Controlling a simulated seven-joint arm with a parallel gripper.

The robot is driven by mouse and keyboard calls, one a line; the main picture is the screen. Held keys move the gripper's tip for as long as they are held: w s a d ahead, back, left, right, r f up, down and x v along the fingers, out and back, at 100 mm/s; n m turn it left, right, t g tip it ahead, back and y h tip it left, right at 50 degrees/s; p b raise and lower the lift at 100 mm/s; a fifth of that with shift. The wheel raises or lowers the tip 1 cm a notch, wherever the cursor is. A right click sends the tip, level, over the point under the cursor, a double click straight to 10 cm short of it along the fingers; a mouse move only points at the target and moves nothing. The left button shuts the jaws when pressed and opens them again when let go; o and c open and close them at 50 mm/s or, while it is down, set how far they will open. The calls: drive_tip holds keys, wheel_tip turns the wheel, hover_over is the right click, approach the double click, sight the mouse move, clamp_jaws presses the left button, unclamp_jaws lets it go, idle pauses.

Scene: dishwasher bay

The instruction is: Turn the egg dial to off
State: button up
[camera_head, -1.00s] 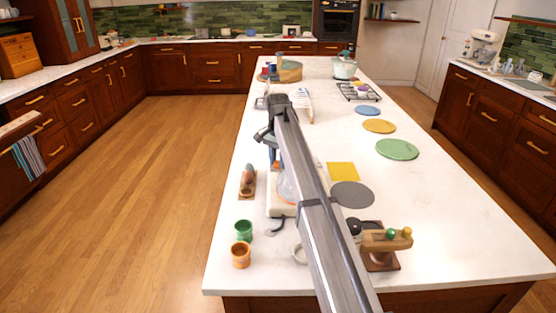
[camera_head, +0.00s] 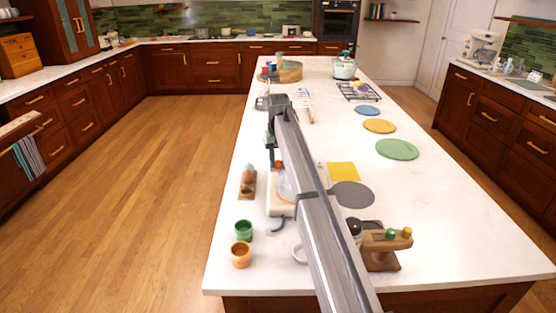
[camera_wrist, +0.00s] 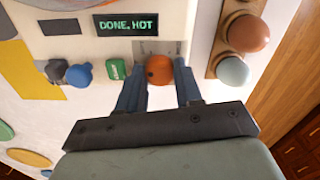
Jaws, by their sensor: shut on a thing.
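The egg cooker is a pale appliance (camera_wrist: 72,30) whose display (camera_wrist: 126,25) reads "DONE, HOT". Its round orange-brown dial (camera_wrist: 158,70) sits below the display in the wrist view. My gripper (camera_wrist: 160,80) has a blue finger on each side of this dial and is shut on it. A green button (camera_wrist: 117,69) lies just left of the dial.
A wooden holder with a brown egg (camera_wrist: 248,33) and a pale blue egg (camera_wrist: 233,71) stands close to the right of the dial in the wrist view. Green (camera_head: 243,229) and orange cups (camera_head: 241,254) stand near the counter's left edge.

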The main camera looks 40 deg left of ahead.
sight(278, 162)
drive_tip(key=shift+n, duration=1.1)
drive_tip(key=o, duration=0.8)
drive_tip(key=shift+c, duration=0.2)
wheel_tip(278, 162, up, 14)
drive_tip(key=shift+f, duration=0.1)
